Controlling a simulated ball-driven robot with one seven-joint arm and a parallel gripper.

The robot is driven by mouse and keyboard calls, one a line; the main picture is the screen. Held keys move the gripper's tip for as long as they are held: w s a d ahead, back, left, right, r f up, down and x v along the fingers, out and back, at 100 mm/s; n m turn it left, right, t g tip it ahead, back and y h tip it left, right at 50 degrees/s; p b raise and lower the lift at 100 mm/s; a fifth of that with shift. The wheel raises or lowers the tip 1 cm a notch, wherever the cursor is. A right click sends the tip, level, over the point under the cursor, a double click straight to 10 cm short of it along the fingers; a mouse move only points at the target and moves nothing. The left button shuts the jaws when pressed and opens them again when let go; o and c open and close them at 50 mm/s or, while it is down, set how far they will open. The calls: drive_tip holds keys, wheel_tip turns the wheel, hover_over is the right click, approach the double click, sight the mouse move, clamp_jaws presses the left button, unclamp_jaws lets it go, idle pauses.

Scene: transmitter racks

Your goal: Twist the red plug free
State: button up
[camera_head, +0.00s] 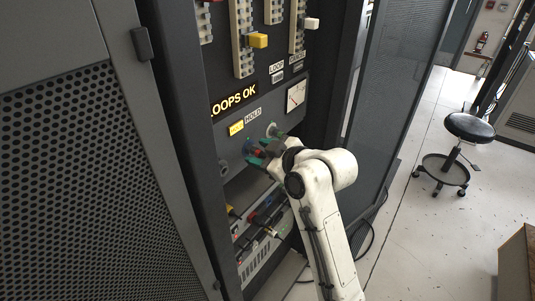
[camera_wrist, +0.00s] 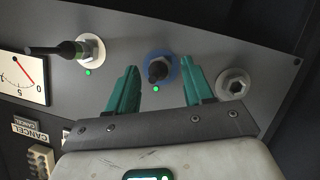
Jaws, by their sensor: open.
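My gripper (camera_wrist: 161,88) is open, with green fingers on either side of a short black plug or knob (camera_wrist: 158,68) in a blue socket ring. Space shows between each finger and the black piece. In the head view my gripper (camera_head: 259,152) is at the grey panel, partly hidden by its own wrist. I see no red plug between the fingers. A small red piece (camera_head: 252,217) shows among the cables on the lower panel; I cannot tell whether it is a plug.
A black handle in a pale socket (camera_wrist: 90,48) sits left of my gripper in the wrist view, and an empty pale socket (camera_wrist: 234,84) sits right. A stool (camera_head: 470,128) stands on clear floor.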

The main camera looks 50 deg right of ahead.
clamp_jaws()
idle(0.5)
drive_tip(key=shift+f, duration=0.1)
drive_tip(key=shift+a+n+b, duration=0.1)
drive_tip(key=shift+n+b, duration=0.2)
drive_tip(key=shift+a+f+n+t+h+b, duration=0.15)
drive_tip(key=shift+n+t+h+b, duration=0.15)
drive_tip(key=shift+n+h+b, duration=0.7)
drive_tip(key=shift+n, duration=0.3)
drive_tip(key=shift+a+f+n+t+h+b, duration=0.1)
drive_tip(key=shift+n+t+h+b, duration=0.3)
drive_tip(key=shift+n+b, duration=0.55)
drive_tip(key=shift+n+t+h+b, duration=0.3)
drive_tip(key=shift+n+h+b, duration=0.1)
drive_tip(key=shift+n+b, duration=0.35)
